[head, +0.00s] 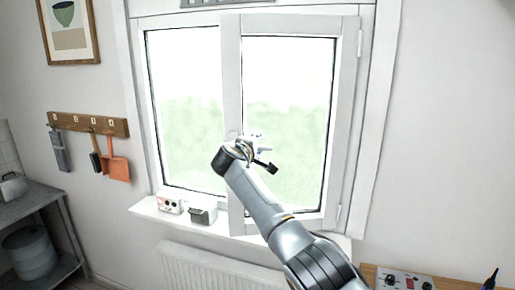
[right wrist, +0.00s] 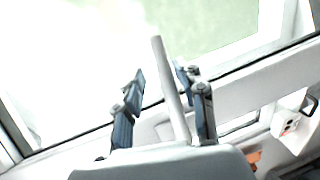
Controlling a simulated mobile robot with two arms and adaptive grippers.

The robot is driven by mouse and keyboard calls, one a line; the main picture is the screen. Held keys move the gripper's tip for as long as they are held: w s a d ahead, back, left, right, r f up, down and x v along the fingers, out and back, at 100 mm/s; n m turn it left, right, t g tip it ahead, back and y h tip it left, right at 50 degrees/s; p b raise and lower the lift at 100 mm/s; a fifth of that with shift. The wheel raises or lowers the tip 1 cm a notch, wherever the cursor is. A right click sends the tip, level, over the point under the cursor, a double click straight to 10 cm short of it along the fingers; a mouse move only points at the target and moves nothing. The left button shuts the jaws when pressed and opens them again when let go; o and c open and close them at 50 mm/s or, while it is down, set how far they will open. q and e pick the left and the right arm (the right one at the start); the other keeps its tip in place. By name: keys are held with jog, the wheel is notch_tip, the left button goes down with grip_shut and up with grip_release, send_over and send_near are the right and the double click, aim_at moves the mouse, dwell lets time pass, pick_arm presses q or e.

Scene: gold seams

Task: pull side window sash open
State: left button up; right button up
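The white window's right sash (head: 347,95) has hinges on its right side. Its free left edge stands out a little into the room, and its lower corner overhangs the sill. My right gripper (head: 258,152) is in front of this sash, near its left stile. In the right wrist view a white handle bar (right wrist: 171,85) stands between the two dark fingers of my right gripper (right wrist: 163,98). The fingers are apart, with a visible gap beside the bar. My wrist hides part of the handle in the head view. My left gripper is not in view.
The sill (head: 150,211) holds a white socket-like box (head: 170,205) and a grey box (head: 203,214), left of the sash corner. A radiator (head: 215,270) is below. A table (head: 455,286) with a control box (head: 403,281) stands lower right. A hook rail (head: 88,124) hangs left.

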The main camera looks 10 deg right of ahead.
jog(key=shift+s, duration=0.15)
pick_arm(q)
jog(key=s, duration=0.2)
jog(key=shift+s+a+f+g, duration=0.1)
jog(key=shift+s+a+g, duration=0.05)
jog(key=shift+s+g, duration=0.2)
pick_arm(e)
jog(key=v, duration=1.2)
